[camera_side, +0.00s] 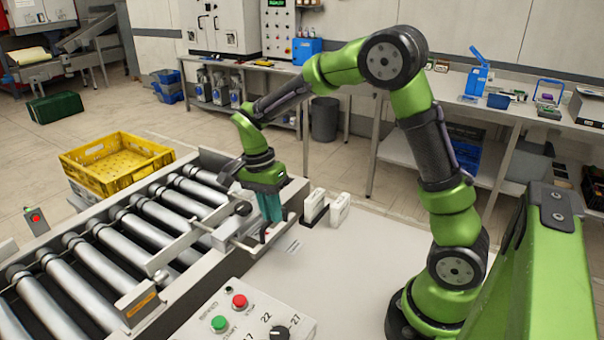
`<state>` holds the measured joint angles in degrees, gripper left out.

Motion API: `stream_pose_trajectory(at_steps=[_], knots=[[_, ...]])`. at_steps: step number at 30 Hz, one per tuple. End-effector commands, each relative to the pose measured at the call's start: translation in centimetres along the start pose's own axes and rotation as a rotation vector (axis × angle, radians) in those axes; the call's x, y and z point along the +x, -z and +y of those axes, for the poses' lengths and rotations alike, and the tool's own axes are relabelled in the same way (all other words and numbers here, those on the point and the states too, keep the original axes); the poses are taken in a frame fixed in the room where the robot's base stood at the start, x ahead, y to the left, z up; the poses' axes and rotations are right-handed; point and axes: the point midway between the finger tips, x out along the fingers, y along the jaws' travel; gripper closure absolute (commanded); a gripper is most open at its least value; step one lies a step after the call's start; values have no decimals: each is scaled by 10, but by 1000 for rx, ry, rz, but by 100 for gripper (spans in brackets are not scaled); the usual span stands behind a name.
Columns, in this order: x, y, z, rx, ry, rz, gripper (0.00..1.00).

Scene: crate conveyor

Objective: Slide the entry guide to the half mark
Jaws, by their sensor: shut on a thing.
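The entry guide (178,252) looks like a pale metal bar lying slantwise over the rollers at the near side of the conveyor. Metal brackets join its right end to the conveyor's side rail, near a dark round knob (243,208). My gripper (265,230) points down at the conveyor's right edge, beside these brackets. It is shut on the guide's handle; the fingertips and most of the handle are hard to make out. A teal part shows between the wrist and the bracket. I cannot read the half mark; only small dark lines show on the table beside the gripper.
A yellow crate (112,165) stands at the conveyor's far end. Two small black-and-white blocks (328,209) stand on the table just right of my gripper. A control box (245,318) with green and red buttons and a dial is in front. The table to the right is clear.

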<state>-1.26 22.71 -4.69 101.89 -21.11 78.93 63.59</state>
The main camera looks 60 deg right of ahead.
Motion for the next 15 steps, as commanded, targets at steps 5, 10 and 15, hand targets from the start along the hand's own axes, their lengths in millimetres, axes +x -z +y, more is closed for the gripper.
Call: stream_pose_trajectory(at_steps=[5, 10, 15], knots=[[-5, 0, -21, 0, 4, 1, 100], [-6, 0, -25, -2, 8, 2, 100], [-6, 0, -25, -2, 11, 1, 100]])
